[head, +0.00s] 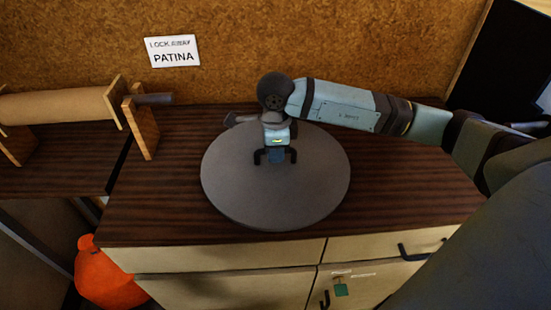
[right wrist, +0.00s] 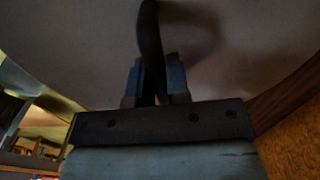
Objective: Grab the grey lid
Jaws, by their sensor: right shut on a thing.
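The grey lid (head: 235,195) is a large round disc over the dark wood cabinet top. It fills much of the right wrist view (right wrist: 70,45), seen close up. My right gripper (head: 276,158) is over the lid, a little behind its middle. Its blue fingers (right wrist: 156,75) are shut on the lid's dark handle (right wrist: 150,35), which runs between them in the right wrist view. The gripper hides part of the handle in the head view. I cannot tell whether the lid rests on the top or is slightly raised. My left gripper is not in view.
The cabinet top (head: 420,195) is clear right of the lid. A wooden stand with a roller (head: 60,105) is at the left. A cork wall with a white "PATINA" sign (head: 172,51) rises behind. An orange bag-like thing (head: 105,275) is at lower left.

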